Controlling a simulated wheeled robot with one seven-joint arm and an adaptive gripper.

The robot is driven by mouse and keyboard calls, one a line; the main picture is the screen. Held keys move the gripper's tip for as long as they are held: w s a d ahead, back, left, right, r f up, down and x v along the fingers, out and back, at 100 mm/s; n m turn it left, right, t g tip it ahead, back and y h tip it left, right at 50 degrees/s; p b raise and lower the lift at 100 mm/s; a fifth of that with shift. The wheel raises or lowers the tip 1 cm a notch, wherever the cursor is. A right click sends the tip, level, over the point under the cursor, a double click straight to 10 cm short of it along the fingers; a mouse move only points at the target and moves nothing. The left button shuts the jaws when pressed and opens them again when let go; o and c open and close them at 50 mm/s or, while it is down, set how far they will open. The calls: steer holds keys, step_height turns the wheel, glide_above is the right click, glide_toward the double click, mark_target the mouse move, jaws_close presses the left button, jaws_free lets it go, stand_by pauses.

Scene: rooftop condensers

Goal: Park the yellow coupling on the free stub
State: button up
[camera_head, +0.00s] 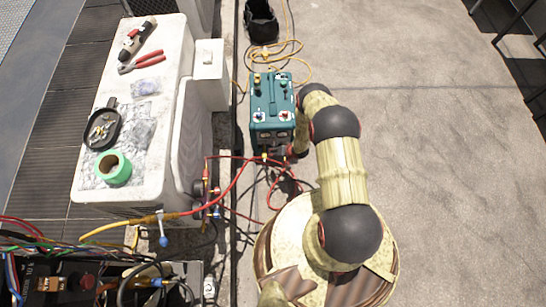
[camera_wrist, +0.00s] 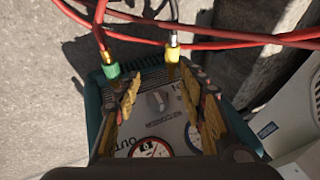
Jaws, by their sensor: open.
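The yellow coupling (camera_wrist: 172,53) sits at the edge of a teal machine (camera_head: 272,112), beside the "IN" marking, with a metal fitting and dark hose above it. A green coupling (camera_wrist: 112,71) sits to its left by the "OUT" marking. My gripper (camera_wrist: 163,76) is open, its two fingers apart over the machine's panel. The yellow coupling lies beyond the fingertips, nearer the right finger, and nothing shows between the fingers. In the head view my gripper is at the machine's near end and mostly hidden by my arm. I cannot make out a free stub.
Red hoses (camera_wrist: 220,35) cross just beyond the couplings. In the head view a gauge manifold (camera_head: 212,200) with red and yellow hoses hangs by the white condenser (camera_head: 130,205), which carries tools and green tape (camera_head: 113,168). A black bucket (camera_head: 261,22) stands behind.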

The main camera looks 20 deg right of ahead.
mark_target(266, 157)
steer(key=shift+m+t+y, duration=0.3)
steer(key=shift+t+y, duration=0.2)
steer(key=w+a+f+b, duration=0.1)
steer(key=f, duration=0.1)
steer(key=a+f+b, duration=0.1)
steer(key=a+f, duration=0.1)
steer(key=w+a+f+b, duration=0.1)
steer(key=f, duration=0.2)
steer(key=shift+w+a, duration=0.3)
steer(key=shift+w+a+f, duration=0.15)
steer(key=shift+w+f, duration=0.2)
steer(key=c, duration=0.3)
steer(key=c, duration=0.8)
jaws_close()
